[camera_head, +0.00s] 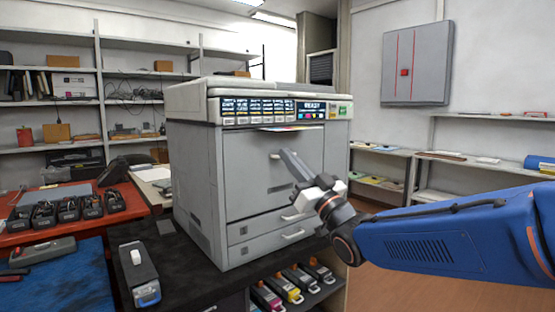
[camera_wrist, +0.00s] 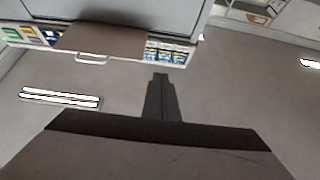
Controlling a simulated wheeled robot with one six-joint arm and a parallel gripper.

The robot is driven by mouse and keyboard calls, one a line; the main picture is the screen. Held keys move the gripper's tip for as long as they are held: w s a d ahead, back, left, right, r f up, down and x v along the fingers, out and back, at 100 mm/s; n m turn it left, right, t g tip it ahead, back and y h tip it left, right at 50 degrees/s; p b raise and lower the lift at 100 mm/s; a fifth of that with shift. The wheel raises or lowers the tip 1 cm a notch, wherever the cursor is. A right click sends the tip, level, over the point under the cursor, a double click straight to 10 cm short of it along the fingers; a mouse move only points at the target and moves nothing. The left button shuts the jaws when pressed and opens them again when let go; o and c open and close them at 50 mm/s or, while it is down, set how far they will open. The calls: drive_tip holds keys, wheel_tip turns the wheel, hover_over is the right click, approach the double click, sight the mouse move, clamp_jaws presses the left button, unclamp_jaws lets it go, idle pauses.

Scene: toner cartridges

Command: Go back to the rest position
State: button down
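My gripper (camera_head: 287,156) is raised in front of the grey printer (camera_head: 250,160), with my blue arm reaching in from the right. In the wrist view its two dark fingers (camera_wrist: 160,80) lie together with nothing between them. I see no contact with the printer, though the exact gap is hard to judge. The printer's front door (camera_head: 245,165) looks closed, and its lit panel (camera_head: 312,106) reads READY. In the wrist view, the printer front with its handle (camera_wrist: 90,60) shows upside down along the top.
A dark cartridge (camera_head: 139,275) lies on the black counter left of the printer. Several dark cartridges stand on the red surface (camera_head: 20,240). Coloured-end toner cartridges (camera_head: 291,292) sit on a low shelf below the printer. A grey wall cabinet (camera_head: 417,63) hangs at right.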

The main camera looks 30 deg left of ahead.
drive_tip(key=shift+s+d, duration=0.3)
drive_tip(key=shift+d, duration=0.6)
drive_tip(key=shift+d, duration=0.1)
drive_tip(key=w+d+f+m+t+h, duration=0.35)
drive_tip(key=w+d+h, duration=0.25)
drive_tip(key=d, duration=0.5)
drive_tip(key=d+f+m+h, duration=0.2)
drive_tip(key=d+f+h, duration=0.2)
drive_tip(key=d, duration=0.5)
drive_tip(key=d+f+m+h, duration=0.2)
drive_tip(key=d+f+h, duration=0.15)
drive_tip(key=d, duration=0.55)
drive_tip(key=d+f+m+h, duration=0.2)
drive_tip(key=d+f+h, duration=0.25)
drive_tip(key=d, duration=0.55)
drive_tip(key=s+d+f+m+g+h, duration=0.1)
drive_tip(key=s+d+f+g, duration=0.1)
drive_tip(key=s+d+f, duration=0.4)
drive_tip(key=s+d+f+m+g+h, duration=0.1)
drive_tip(key=s+d+f+g+h, duration=0.1)
drive_tip(key=s+d+f, duration=0.5)
drive_tip(key=s+d+f+m+g+h, duration=0.1)
drive_tip(key=s+d+f+g, duration=0.3)
drive_tip(key=s, duration=1.2)
wheel_tip(320, 180, down, 2)
drive_tip(key=d+m, duration=0.1)
drive_tip(key=d, duration=0.1)
drive_tip(key=shift+d+f, duration=0.2)
drive_tip(key=shift+d, duration=0.2)
